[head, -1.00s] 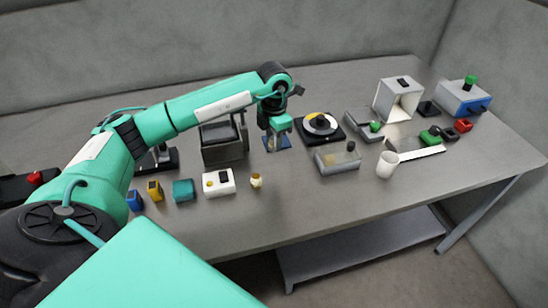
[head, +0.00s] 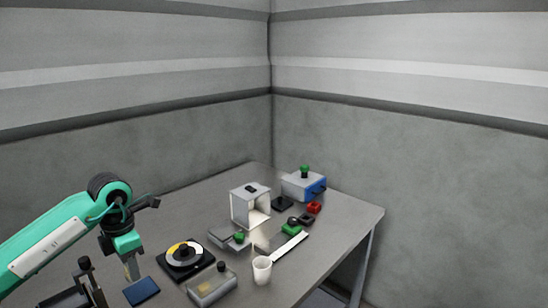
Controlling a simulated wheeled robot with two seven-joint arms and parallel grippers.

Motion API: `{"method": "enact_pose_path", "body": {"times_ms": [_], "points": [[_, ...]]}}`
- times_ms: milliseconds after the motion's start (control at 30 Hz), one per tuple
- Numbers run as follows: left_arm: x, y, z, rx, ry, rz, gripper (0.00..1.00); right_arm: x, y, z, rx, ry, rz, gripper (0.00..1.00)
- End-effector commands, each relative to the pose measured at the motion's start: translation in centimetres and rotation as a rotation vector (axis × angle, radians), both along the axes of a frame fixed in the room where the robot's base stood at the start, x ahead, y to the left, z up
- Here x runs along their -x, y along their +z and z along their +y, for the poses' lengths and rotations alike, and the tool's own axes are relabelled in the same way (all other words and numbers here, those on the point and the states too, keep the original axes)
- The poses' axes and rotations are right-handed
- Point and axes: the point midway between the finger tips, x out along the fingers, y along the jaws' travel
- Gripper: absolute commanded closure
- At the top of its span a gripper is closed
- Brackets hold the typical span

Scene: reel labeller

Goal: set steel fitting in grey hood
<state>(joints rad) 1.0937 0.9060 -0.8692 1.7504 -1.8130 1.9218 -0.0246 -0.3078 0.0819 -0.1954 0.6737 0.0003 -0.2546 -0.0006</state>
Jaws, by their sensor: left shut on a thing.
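The grey hood (head: 236,208) is a pale, open-fronted box with a lit inside and a dark patch on top. It stands at the back of the table in the head view. My left gripper (head: 132,272) points down above a small dark blue pad (head: 142,292), left of and nearer than the hood. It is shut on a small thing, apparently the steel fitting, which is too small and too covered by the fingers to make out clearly.
A low grey block with a green button (head: 228,238) sits before the hood. A blue-sided box (head: 304,186) stands behind right.

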Motion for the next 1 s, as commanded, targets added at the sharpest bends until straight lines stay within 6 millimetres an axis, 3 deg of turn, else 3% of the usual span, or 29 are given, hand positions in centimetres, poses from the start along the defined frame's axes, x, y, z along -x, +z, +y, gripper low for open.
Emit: {"method": "enact_pose_path", "body": {"times_ms": [467, 1000], "points": [[3.8, -5.1, -5.7, 0.002, -0.95, 0.001, 0.97, 0.9, 0.2, -0.4, 0.004, 0.004, 0.005, 1.0], [10.2, -10.1, -11.6, 0.003, -2.039, -0.001, 0.97, 1.6, 0.3, 0.4, -0.005, 0.002, 0.016, 1.0]]}}
